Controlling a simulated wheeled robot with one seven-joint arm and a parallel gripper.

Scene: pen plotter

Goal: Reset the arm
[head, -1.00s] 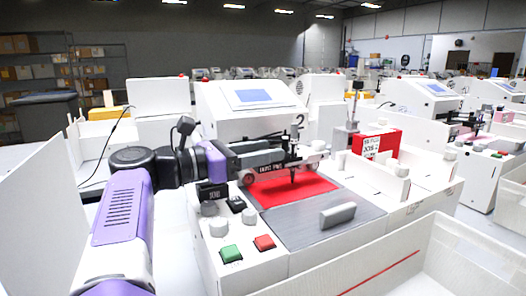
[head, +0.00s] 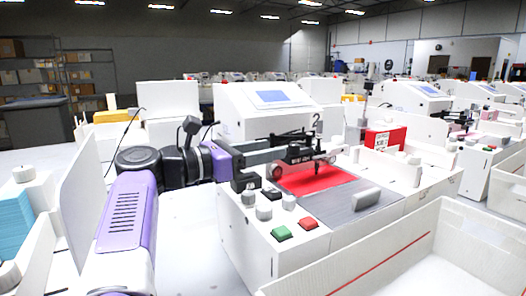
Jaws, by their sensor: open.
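My purple and black arm reaches in from the lower left. My gripper (head: 258,153) is dark grey, extends to the right from the purple wrist and is level with the back left of the pen plotter (head: 250,235). Its jaws are open and I see nothing held in them. The plotter's black pen carriage (head: 302,154) stands just right of the gripper, over a red sheet (head: 318,180) on the grey bed. I cannot tell whether gripper and carriage touch; they overlap in the view. A green button (head: 282,233) and a red button (head: 308,223) sit at the front.
A white open bin (head: 440,250) fills the lower right. A white upright panel (head: 88,195) and a blue stack (head: 12,225) stand at the left. A red box (head: 384,140) is behind the bed. White table shows between my arm and the plotter.

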